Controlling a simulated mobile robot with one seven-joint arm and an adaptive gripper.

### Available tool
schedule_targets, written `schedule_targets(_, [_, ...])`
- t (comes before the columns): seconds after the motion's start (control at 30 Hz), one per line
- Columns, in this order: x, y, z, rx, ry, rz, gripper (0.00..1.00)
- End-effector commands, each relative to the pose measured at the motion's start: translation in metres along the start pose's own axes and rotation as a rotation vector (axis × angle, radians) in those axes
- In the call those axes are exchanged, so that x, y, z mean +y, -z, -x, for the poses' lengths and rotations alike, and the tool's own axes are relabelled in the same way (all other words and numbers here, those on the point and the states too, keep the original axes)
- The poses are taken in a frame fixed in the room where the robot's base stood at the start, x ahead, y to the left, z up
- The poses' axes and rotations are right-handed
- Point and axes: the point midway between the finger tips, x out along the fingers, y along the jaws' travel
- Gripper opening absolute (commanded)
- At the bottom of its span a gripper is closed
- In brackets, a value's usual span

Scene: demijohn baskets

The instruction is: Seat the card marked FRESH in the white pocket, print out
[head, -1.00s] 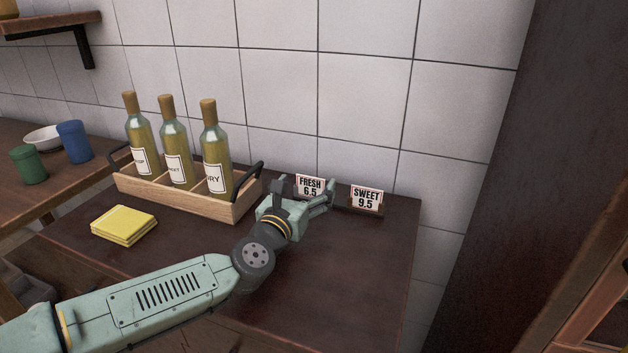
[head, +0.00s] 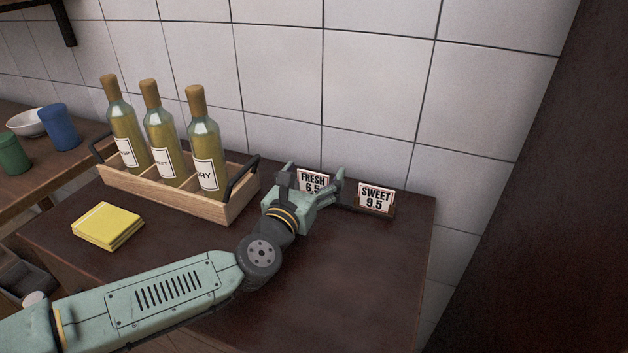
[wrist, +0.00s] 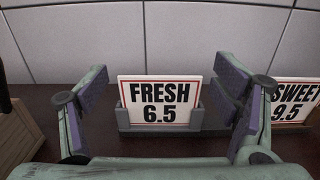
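The FRESH 6.5 card (head: 314,176) is white with a dark border and stands upright, print facing me, in a grey holder; its lower part is partly hidden by my gripper in the head view. In the wrist view, the FRESH card (wrist: 159,91) sits between the holder's (wrist: 160,130) two short side posts. My gripper (head: 313,178) is open, its fingers to the left and right of the card with gaps on both sides. The gripper (wrist: 161,92) holds nothing. I cannot make out a white pocket in these views.
A SWEET 9.5 card (head: 376,196) stands in a dark holder just right of my gripper. A wooden crate (head: 190,200) with three bottles stands to the left. Yellow cloths (head: 107,226) lie at front left. The tiled wall (head: 380,90) is close behind. The right front tabletop (head: 350,270) is clear.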

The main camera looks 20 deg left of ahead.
Motion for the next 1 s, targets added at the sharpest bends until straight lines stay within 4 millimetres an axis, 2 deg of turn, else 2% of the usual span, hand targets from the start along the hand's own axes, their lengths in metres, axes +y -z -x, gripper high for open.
schedule_targets(0.07, [-0.0001,0.0,-0.0001,0.0,0.0,0.0,0.76])
schedule_targets(0.53, [-0.0002,-0.0002,-0.0003,0.0,0.001,0.0,0.45])
schedule_targets(1.0, [0.0018,-0.0077,-0.007,-0.001,0.003,-0.002,0.45])
